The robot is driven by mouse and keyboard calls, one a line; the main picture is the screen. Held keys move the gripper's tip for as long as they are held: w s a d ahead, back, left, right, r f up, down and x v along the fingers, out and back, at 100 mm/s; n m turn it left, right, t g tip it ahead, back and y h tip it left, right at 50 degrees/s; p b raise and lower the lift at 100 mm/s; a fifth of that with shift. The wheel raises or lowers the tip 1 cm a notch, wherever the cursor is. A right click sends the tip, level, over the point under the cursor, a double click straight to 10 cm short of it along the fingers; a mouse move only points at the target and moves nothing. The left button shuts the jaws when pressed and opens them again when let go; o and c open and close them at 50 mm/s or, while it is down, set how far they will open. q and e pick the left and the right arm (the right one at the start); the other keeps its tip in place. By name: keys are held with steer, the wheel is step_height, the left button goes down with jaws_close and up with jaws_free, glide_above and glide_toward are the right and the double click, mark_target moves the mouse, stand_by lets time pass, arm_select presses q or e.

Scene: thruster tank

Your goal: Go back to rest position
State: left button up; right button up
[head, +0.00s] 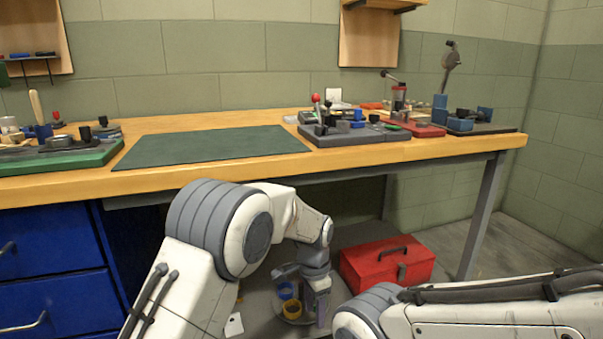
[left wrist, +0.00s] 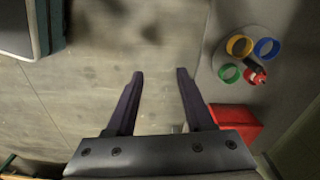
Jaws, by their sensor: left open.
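My left gripper (head: 319,308) points down in front of the workbench, below the level of its top. In the left wrist view its two dark fingers (left wrist: 160,74) are spread apart with only bare floor between them. It is open and holds nothing. My right arm enters at the lower right of the head view, and its gripper is out of the picture.
The wooden bench (head: 420,151) carries a green mat (head: 210,146) and several fixtures. Beneath it are a red toolbox (head: 385,265) and blue drawers (head: 55,265). A round grey tray (left wrist: 224,47) holds coloured rings, right of the left gripper in its wrist view.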

arm_select(q)
steer(key=s+a+r+n+p, duration=0.2)
steer(key=s+r+n, duration=0.1)
steer(key=s+r, duration=1.1)
steer(key=s+a+r+n+p, duration=0.1)
steer(key=s+a+n+p, duration=0.35)
steer(key=s, duration=1.25)
step_height(320, 180, up, 37)
steer(key=a+m+p, duration=0.1)
steer(key=m+p, duration=0.1)
steer(key=p, duration=3.3)
steer(key=shift+a+h, duration=0.2)
steer(key=shift+h, duration=0.1)
steer(key=shift+w, duration=0.15)
